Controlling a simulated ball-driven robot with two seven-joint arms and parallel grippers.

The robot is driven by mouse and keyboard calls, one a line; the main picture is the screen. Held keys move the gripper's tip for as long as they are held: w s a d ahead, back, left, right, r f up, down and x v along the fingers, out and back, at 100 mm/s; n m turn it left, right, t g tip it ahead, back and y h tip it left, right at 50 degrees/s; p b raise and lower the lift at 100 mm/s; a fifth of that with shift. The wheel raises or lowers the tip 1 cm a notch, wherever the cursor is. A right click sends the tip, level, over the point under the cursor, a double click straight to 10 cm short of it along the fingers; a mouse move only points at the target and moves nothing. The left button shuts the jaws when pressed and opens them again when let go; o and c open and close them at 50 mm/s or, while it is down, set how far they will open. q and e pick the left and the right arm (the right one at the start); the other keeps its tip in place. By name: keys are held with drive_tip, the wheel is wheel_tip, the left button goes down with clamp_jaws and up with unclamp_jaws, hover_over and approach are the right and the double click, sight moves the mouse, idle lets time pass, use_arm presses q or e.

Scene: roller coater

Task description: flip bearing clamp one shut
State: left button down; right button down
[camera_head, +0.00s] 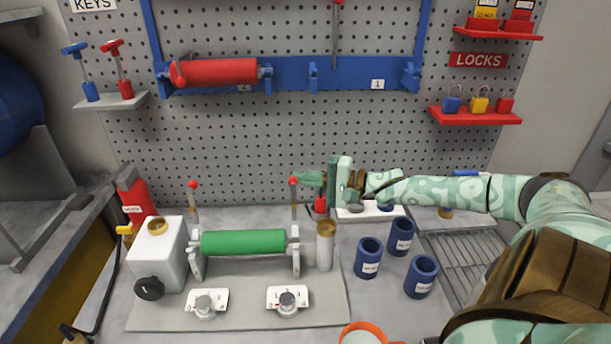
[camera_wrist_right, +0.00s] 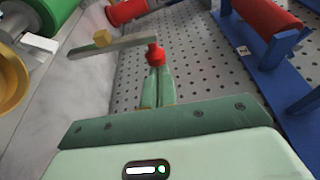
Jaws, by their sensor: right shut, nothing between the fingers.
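The green roller (camera_head: 243,242) lies across its two grey bearing stands on the machine's base plate. A clamp lever with a red knob (camera_head: 293,181) stands upright by the right bearing. Another red-knobbed lever (camera_head: 193,185) stands upright by the left bearing. I cannot read which clamp is number one. My right gripper (camera_head: 303,179) is shut and empty, pointing left with its fingertips at the right lever's knob. In the right wrist view the red knob (camera_wrist_right: 155,52) sits right at the closed fingertips (camera_wrist_right: 156,75); whether they touch is unclear. My left gripper is not in view.
Three blue cups (camera_head: 369,258) stand right of the machine, below my right arm. A red roller (camera_head: 218,72) hangs on the blue wall rack (camera_head: 345,75). An orange-rimmed container (camera_head: 368,331) is at the front edge. A white box (camera_head: 160,248) stands left of the roller.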

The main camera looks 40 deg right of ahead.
drive_tip(key=s+a+n+y+p, duration=0.1)
drive_tip(key=s+a+n+y, duration=0.2)
drive_tip(key=n, duration=0.7)
drive_tip(key=s+a+n+y+p, duration=0.1)
drive_tip(key=s+a+n+y, duration=0.3)
drive_tip(key=n, duration=0.7)
drive_tip(key=shift+s+n, duration=0.3)
drive_tip(key=shift+s, duration=0.35)
drive_tip(key=shift+r, duration=0.2)
